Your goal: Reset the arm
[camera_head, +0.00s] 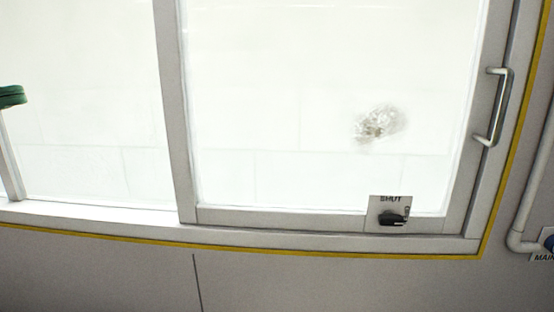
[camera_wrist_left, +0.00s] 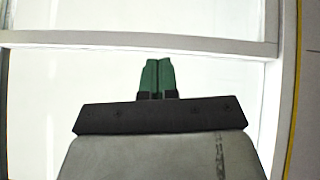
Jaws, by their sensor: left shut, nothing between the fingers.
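My left gripper (camera_head: 13,96) shows only as green fingertips at the left edge of the head view, in front of the bright glazed panel. In the left wrist view its two green fingers (camera_wrist_left: 157,76) stand side by side, closed together with nothing between them. The fingers point toward a pale frame bar and bright panes. No object is in its grasp. My right gripper is in neither view.
A sliding glazed door (camera_head: 320,170) with a metal handle (camera_head: 505,105) fills the right of the head view. A black knob (camera_head: 393,219) sits on a plate marked "SHUT". A yellow line (camera_head: 330,254) edges the frame. A pale pipe (camera_head: 535,190) runs at the far right.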

